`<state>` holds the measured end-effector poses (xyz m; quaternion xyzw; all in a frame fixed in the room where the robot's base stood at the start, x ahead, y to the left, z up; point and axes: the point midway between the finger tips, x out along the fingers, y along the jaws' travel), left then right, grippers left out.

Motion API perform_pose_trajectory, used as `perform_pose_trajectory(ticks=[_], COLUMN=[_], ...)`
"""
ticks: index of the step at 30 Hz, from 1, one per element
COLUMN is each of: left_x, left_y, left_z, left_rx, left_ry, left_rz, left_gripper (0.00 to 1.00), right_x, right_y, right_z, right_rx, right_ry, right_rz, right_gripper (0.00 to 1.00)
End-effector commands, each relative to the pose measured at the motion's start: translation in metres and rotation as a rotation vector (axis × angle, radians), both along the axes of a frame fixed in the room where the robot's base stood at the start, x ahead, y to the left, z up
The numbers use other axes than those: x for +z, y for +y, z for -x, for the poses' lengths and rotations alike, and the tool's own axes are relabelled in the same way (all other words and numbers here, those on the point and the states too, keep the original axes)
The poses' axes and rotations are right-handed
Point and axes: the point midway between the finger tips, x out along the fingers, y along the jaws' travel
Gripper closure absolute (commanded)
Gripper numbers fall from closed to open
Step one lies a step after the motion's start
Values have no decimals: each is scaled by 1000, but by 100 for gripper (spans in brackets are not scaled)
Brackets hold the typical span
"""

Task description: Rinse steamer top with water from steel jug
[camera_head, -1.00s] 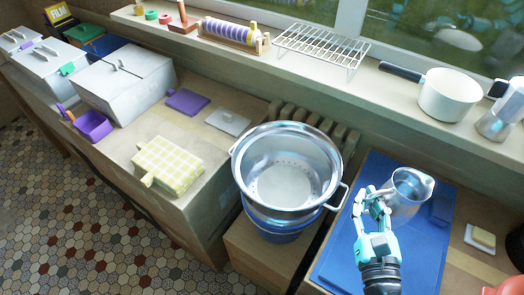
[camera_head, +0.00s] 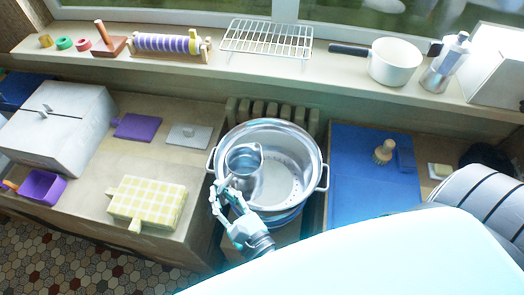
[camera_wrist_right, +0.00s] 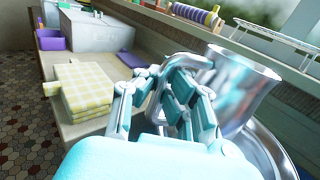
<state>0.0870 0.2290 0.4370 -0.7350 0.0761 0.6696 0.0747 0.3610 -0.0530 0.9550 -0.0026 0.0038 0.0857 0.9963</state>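The steamer top (camera_head: 311,165), a wide steel pot with two side handles and holes in its bottom, sits on a blue pot (camera_head: 283,219) in front of the radiator. My right gripper (camera_head: 226,192) is shut on the handle of the steel jug (camera_head: 247,173). The jug is held over the left part of the steamer top, close to upright. In the right wrist view the jug (camera_wrist_right: 236,88) is in the fingers (camera_wrist_right: 166,88), with the steamer's rim (camera_wrist_right: 275,150) below it. I see no water stream; the jug's contents cannot be made out. My left gripper is not in view.
A blue mat (camera_head: 358,185) with a brush (camera_head: 383,152) lies to the right. A checkered cloth-like block (camera_head: 148,203) lies on the left counter. A white saucepan (camera_head: 394,64), a wire rack (camera_head: 266,39) and a moka pot (camera_head: 446,65) stand on the windowsill.

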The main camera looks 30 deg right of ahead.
Motion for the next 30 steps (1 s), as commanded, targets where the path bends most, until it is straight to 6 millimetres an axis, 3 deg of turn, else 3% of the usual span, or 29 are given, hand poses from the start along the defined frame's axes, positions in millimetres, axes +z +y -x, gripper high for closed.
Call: perform_pose_trajectory(ticks=[3, 8, 22, 24, 30], left_x=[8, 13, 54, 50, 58], left_y=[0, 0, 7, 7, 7], left_z=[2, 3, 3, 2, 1], left_rx=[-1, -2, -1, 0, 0], left_ry=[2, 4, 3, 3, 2], left_rz=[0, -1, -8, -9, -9], left_gripper=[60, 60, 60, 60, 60], right_x=[6, 9, 37, 28, 29], right_y=[15, 18, -10, -16, -32], right_z=[4, 5, -11, -14, -22], right_rx=[23, 32, 31, 30, 31], right_ry=[-12, 2, 172, 195, 262], right_rz=[3, -27, -357, -400, -530], right_gripper=[100, 100, 100, 100, 100])
